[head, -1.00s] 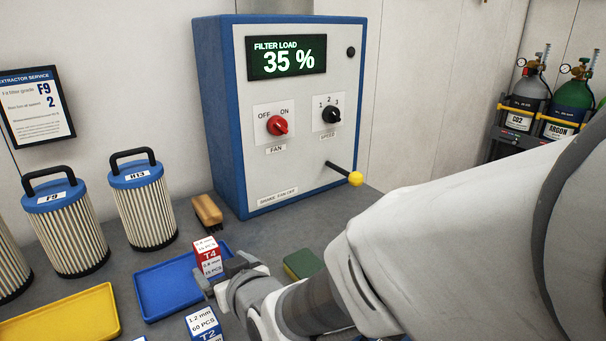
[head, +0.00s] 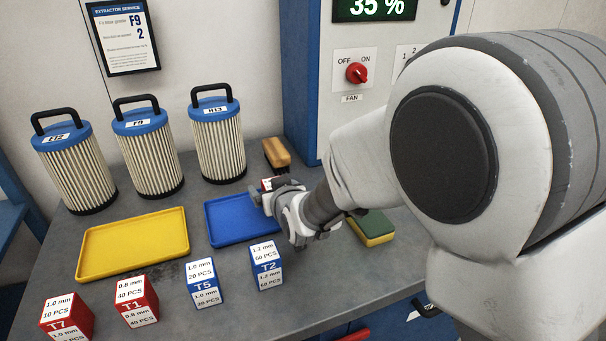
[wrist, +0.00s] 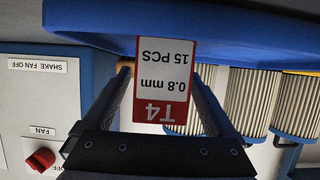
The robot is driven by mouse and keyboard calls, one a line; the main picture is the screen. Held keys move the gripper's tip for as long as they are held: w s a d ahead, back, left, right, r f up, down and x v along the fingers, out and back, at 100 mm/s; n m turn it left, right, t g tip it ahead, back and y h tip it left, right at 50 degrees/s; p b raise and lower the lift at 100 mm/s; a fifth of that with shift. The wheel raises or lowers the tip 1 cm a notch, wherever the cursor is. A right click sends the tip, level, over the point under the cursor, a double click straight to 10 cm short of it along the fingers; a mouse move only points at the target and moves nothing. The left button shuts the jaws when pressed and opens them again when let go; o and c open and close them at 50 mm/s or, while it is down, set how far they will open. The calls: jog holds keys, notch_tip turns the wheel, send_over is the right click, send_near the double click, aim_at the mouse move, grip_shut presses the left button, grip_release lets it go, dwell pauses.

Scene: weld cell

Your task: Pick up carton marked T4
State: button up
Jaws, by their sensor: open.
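The carton marked T4 (wrist: 163,88) is red and white and shows upside down in the wrist view. It stands between the two fingers of my gripper (wrist: 165,74), with a narrow gap visible on each side. My gripper is open around it. In the head view only a small red and white part of the carton (head: 266,184) shows behind my gripper (head: 262,194). The carton is at the far right corner of the blue tray (head: 213,238); I cannot tell whether it is lifted or rests there.
Cartons T2 (head: 267,267), T5 (head: 204,285), T1 (head: 137,303) and T7 (head: 67,318) stand along the front. A yellow tray (head: 132,246) lies left. Filters (head: 152,152) stand behind, a brush (head: 277,153) and sponge (head: 372,229) nearby.

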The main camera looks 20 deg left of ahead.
jog(key=shift+w+a+f, duration=0.15)
jog(key=shift+w+a, duration=0.1)
jog(key=shift+w, duration=0.05)
jog(key=shift+c, duration=0.2)
grip_shut()
